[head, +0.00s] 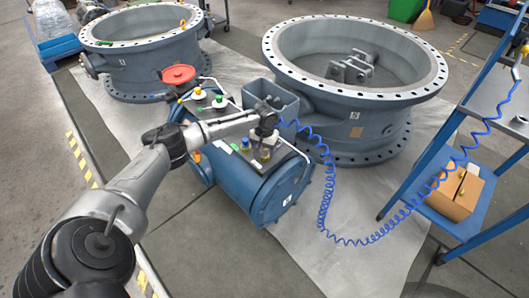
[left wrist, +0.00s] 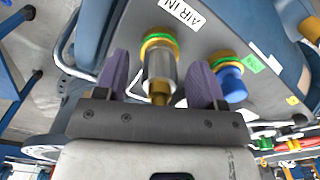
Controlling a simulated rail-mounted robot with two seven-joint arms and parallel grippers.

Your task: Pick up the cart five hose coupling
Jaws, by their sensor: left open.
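A metal hose coupling (left wrist: 160,68) with a brass end and a green and yellow collar shows in the left wrist view, beside an "AIR IN" label (left wrist: 183,13) on a grey panel. My left gripper (left wrist: 160,80) is open, one finger on each side of the coupling; I cannot tell whether either touches it. In the head view my left gripper (head: 262,138) is over the right part of the blue tank unit's top (head: 215,122), and its fingers and the coupling are too small to make out. My right gripper is not in view.
A blue-capped fitting (left wrist: 229,82) stands close to the right finger. A coiled blue hose (head: 327,195) hangs beside the tank toward the blue shelf cart (head: 455,225). Large flanged valve bodies (head: 355,125) stand behind. A red handwheel (head: 179,75) is at the tank's far end.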

